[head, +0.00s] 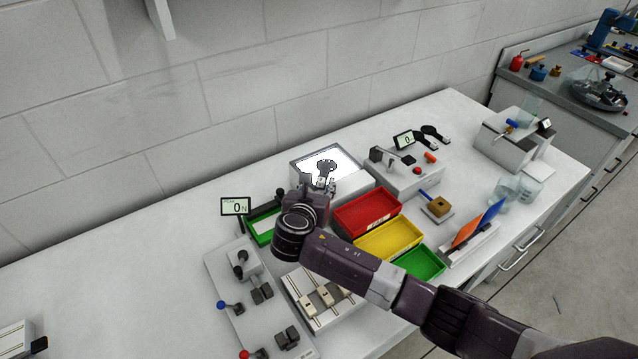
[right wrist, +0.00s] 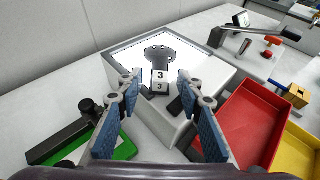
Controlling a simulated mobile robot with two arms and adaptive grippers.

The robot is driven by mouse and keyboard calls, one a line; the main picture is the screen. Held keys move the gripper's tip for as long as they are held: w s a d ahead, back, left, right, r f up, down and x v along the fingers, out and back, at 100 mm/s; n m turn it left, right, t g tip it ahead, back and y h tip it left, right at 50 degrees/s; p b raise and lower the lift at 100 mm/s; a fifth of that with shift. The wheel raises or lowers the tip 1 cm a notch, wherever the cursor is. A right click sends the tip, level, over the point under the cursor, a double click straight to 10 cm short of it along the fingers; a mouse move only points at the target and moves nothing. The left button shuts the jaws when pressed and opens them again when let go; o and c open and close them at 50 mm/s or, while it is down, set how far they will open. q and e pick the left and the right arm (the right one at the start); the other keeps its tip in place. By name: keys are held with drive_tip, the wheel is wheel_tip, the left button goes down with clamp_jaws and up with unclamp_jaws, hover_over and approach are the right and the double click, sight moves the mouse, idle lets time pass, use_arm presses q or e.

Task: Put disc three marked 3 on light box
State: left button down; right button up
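The light box (head: 347,160) is a white box with a bright lit top, near the wall in the head view; its top also shows in the right wrist view (right wrist: 192,58). Disc three (right wrist: 158,54) is a dark flat piece lying on the lit top, with a white tag marked 3 at its near end. It shows in the head view (head: 326,167) just beyond my gripper. My right gripper (right wrist: 158,84) is open, its blue-padded fingers spread on either side of the tag, with visible gaps. Whether the fingertips reach tag height is unclear. My left gripper is not in view.
Red (head: 367,211), yellow (head: 388,238) and green (head: 420,262) bins stand right of my right gripper. A green tray (head: 262,229) with a display (head: 235,206) is on the left. A grey device (head: 405,176) stands right of the light box. The table's left part is mostly clear.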

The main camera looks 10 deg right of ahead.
drive_tip(key=v, duration=1.2)
drive_tip(key=shift+s, duration=0.1)
